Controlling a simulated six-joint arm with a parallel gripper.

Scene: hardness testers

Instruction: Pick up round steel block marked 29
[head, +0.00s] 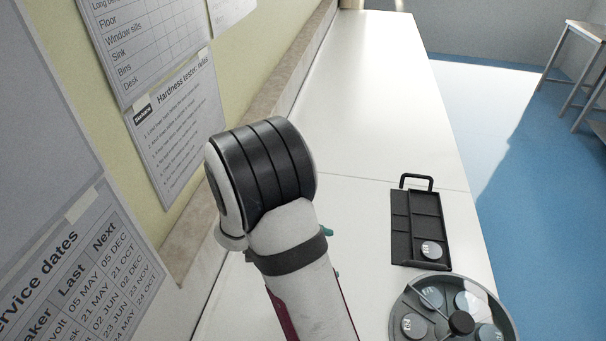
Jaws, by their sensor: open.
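Several round steel blocks are in view at the lower right. One round block (431,250) lies in a compartment at the near right of a black tray (400,240). Others sit on a grey round holder (398,311): a near-left block (413,325), a far-left block (432,297), a far-right block (466,302) and a near-right block (490,333). They bear dark markings too small to read surely, so I cannot tell which is marked 29. My arm fills the lower middle, left of the tray and holder. My gripper's jaws are not visible.
A black knob (461,323) stands at the round holder's centre. The tray has a raised handle (416,180) at its far end. The white bench (370,100) is clear beyond the tray. A wall with posted sheets (175,130) bounds the left; a stool (582,60) stands far right.

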